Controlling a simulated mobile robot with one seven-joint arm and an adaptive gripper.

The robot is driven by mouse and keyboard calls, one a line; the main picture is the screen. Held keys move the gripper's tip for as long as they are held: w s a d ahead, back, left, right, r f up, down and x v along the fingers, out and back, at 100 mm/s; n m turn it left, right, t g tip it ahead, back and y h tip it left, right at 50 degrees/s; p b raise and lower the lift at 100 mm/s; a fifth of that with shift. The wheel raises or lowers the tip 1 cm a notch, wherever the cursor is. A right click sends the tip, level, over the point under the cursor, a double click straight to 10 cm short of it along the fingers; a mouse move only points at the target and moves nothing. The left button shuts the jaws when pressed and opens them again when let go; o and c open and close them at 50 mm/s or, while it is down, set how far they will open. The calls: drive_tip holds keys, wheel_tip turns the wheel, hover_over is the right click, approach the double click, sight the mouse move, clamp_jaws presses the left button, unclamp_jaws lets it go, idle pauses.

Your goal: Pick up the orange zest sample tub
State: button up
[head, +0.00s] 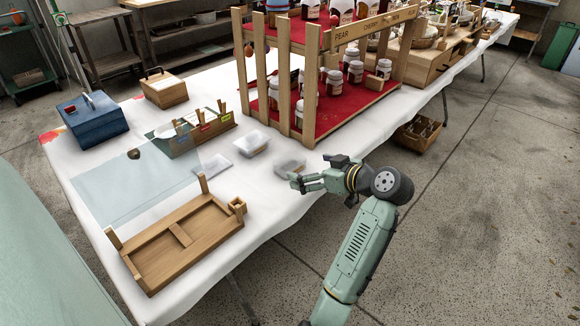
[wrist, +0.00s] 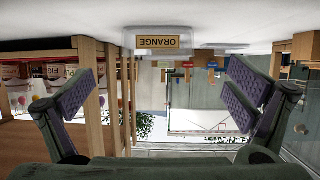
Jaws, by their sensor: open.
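The orange zest tub (wrist: 158,42) is a small clear tub with a tan label reading ORANGE, upside down at the top centre of the wrist view. In the head view the clear tub (head: 290,166) nearest my gripper appears to be this one, though its label cannot be read there. It sits on the white cloth near the table's front edge. My gripper (head: 301,183) is beside it, at the table edge. In the wrist view my gripper (wrist: 158,88) is open and empty, its purple-padded fingers spread wide. The tub shows ahead, between the finger directions.
Another clear tub (head: 253,143) and a flat clear tray (head: 212,165) lie to the left. A wooden jar rack (head: 312,85) stands close behind. A wooden tray frame (head: 180,240) and a clear panel (head: 120,190) lie at the left.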

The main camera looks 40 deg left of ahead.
sight(283, 160)
drive_tip(key=x, duration=0.3)
drive_tip(key=shift+a+r, duration=0.1)
drive_tip(key=shift+a, duration=0.15)
drive_tip(key=p+x, duration=0.1)
drive_tip(key=x, duration=0.1)
drive_tip(key=p+x, duration=0.1)
drive_tip(key=x, duration=0.1)
drive_tip(key=shift+w+a+r, duration=0.1)
drive_tip(key=shift+r, duration=0.15)
drive_tip(key=shift+w+a+f, duration=0.15)
drive_tip(key=shift+a+f, duration=0.2)
drive_tip(key=shift+a, duration=0.15)
drive_tip(key=shift+c, duration=0.4)
drive_tip(key=c, duration=0.9)
